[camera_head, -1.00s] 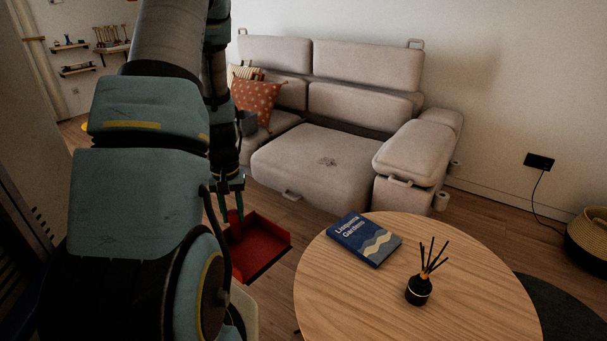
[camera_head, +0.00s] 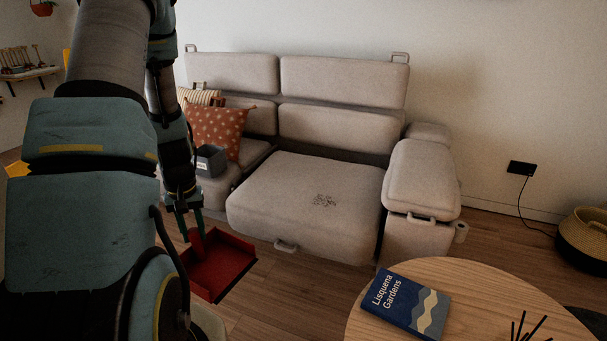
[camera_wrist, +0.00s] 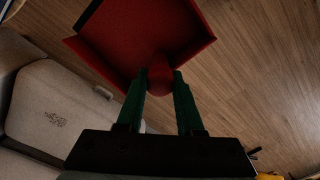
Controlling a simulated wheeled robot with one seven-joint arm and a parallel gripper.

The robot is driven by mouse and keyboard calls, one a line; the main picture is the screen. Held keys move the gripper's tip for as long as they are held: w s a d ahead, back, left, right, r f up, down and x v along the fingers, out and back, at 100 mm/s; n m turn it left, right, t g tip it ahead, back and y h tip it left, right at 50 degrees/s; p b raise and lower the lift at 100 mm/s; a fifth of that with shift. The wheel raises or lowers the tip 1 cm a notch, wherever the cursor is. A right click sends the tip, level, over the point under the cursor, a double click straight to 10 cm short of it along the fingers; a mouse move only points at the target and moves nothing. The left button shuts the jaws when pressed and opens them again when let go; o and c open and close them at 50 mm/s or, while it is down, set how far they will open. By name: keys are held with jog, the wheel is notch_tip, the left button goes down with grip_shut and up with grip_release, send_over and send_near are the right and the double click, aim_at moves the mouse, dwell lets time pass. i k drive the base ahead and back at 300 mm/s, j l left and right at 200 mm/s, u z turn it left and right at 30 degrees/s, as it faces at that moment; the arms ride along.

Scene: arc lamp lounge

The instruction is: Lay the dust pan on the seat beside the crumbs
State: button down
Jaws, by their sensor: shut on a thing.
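The red dust pan (camera_head: 219,266) is held by its handle in my gripper (camera_head: 190,222), in front of the sofa and above the wood floor. In the wrist view, my gripper (camera_wrist: 160,92) is shut on the red handle, and the dust pan (camera_wrist: 150,35) extends beyond the green fingers. The dark crumbs (camera_head: 323,200) lie on the right part of the beige sofa seat (camera_head: 280,195). The crumbs (camera_wrist: 54,119) and seat (camera_wrist: 40,90) also show at the left of the wrist view. The pan is apart from the seat, to its front left.
A round wooden table (camera_head: 480,275) with a blue book (camera_head: 405,303) and a reed diffuser stands at the front right. An orange cushion (camera_head: 217,128) and a grey box (camera_head: 210,160) are on the sofa's left part. The seat around the crumbs is clear.

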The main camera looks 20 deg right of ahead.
aim_at(333, 183)
jog(key=i+z, duration=0.3)
jog(key=i, duration=1.65)
jog(key=i+l, duration=0.15)
jog(key=i, duration=0.1)
